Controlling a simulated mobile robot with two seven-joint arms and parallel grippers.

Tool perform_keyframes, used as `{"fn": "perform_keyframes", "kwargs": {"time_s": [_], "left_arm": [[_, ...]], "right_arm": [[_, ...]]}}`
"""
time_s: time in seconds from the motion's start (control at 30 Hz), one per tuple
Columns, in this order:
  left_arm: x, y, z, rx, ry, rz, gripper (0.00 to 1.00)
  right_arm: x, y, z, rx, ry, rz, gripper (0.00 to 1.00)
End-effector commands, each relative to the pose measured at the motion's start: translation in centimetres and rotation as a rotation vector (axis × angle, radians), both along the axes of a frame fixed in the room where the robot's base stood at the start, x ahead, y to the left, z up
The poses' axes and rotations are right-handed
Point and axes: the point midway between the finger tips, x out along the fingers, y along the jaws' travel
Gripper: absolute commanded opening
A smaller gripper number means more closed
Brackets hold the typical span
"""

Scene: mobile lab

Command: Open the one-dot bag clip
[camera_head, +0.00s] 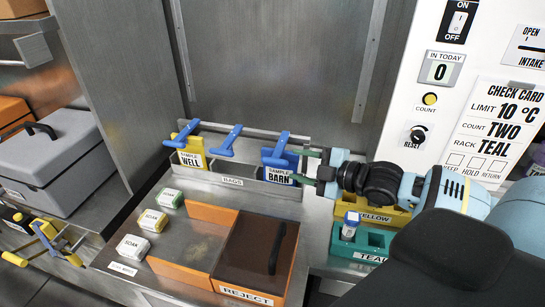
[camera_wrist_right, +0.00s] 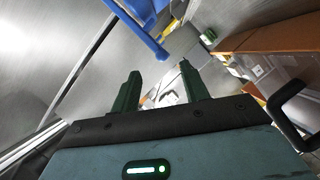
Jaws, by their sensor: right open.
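Three blue clips stand along the bag rack: a left clip (camera_head: 183,134), a middle clip (camera_head: 230,140) and a right clip (camera_head: 281,144). I cannot make out dots on any of them. The left clip is at a yellow bag (camera_head: 191,156) labelled SAMPLE WELL, the right one at a blue bag (camera_head: 277,174) labelled SAMPLE BARN. My right gripper (camera_head: 303,165) is open beside the right clip. In the right wrist view, its two green fingers (camera_wrist_right: 160,82) are apart with a blue clip (camera_wrist_right: 146,28) beyond them, not between them. My left gripper is not in view.
The BAGS rack (camera_head: 232,182) stands against a metal wall. A teal rack (camera_head: 374,243) holds a vial. A control panel (camera_head: 425,100) is at right.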

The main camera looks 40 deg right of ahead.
Motion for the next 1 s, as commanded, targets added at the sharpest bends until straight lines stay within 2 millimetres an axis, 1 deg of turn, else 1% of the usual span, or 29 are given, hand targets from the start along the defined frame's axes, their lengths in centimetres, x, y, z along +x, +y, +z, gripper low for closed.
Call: {"fn": "perform_keyframes", "kwargs": {"time_s": [0.07,0.2,0.5,0.8,1.0], "left_arm": [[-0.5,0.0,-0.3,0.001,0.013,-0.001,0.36],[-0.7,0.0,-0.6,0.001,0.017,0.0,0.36],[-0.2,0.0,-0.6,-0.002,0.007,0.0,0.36],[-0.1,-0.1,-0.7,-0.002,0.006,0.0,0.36],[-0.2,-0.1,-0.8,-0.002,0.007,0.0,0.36]], "right_arm": [[0.2,0.0,-0.1,0.001,0.0,-0.001,0.45],[0.9,0.3,-0.2,0.002,-0.002,-0.002,0.45],[3.2,1.2,-0.8,0.003,-0.002,-0.004,0.45],[5.7,2.2,-1.3,0.003,-0.001,-0.003,0.45],[6.8,2.6,-1.6,0.001,0.0,-0.001,0.45]]}}
